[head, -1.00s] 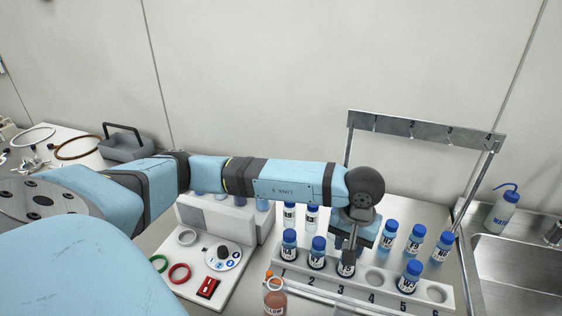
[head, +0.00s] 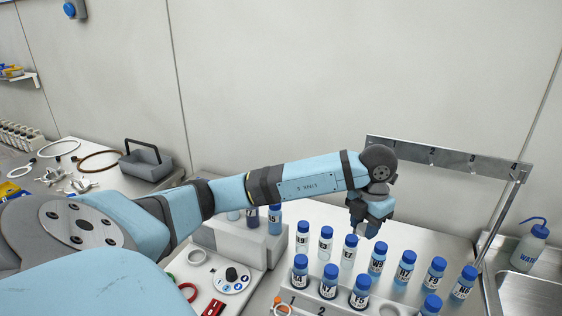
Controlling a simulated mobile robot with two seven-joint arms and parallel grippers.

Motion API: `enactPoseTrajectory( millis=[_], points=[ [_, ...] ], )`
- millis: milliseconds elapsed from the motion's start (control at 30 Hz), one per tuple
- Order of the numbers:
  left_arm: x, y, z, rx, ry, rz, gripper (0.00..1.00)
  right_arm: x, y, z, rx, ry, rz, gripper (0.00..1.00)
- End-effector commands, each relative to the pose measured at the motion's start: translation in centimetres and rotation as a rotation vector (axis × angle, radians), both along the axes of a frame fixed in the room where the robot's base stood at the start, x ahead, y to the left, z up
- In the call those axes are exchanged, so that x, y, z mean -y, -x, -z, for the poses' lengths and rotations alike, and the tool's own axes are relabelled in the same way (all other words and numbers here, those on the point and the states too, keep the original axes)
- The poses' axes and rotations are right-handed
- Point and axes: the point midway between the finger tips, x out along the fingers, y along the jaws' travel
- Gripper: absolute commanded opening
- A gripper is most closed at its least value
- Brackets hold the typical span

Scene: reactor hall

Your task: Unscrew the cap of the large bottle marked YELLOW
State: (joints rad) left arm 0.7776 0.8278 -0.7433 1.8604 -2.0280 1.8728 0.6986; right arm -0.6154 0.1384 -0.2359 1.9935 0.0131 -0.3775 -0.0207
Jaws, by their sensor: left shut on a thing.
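Only the top of what seems to be the large YELLOW bottle (head: 283,309) shows at the bottom edge, with orange at its rim. Its label is out of frame, and I cannot tell whether a cap is on it. My left gripper (head: 371,231) points down behind the numbered rack, above and between the small bottles E7 (head: 349,252) and W9 (head: 377,260), well away from the large bottle. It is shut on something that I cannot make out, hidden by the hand. My right gripper is not in view.
Several small blue-capped bottles stand in and behind the white numbered rack (head: 312,300). A metal frame (head: 450,160) rises behind them. A wash bottle (head: 532,243) stands by the sink (head: 515,293) at right. A dial panel (head: 220,280) and a grey carrier (head: 146,160) are at left.

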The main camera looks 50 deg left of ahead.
Motion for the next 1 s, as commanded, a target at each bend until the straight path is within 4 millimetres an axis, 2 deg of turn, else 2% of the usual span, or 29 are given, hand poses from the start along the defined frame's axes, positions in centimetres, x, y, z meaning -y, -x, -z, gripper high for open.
enactPoseTrajectory(
  millis=[133,267,367,467,800,1000],
  points=[
    [-0.5,-0.2,-0.2,0.0,0.002,-0.149,0.07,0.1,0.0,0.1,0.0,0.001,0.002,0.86],
    [-0.6,-0.3,-0.2,-0.001,0.002,-0.186,0.07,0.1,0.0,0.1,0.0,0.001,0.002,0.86],
    [-0.6,-0.2,0.7,-0.002,0.001,-0.187,0.07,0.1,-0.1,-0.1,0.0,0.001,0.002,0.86],
    [-0.6,-0.2,2.9,-0.006,0.001,-0.186,0.07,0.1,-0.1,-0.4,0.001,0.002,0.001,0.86],
    [-0.6,-0.2,11.9,-0.006,0.002,-0.184,0.07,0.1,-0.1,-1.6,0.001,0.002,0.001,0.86],
    [-0.6,-0.2,15.0,-0.003,0.002,-0.183,0.07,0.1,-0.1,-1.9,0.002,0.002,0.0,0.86]
  ],
)
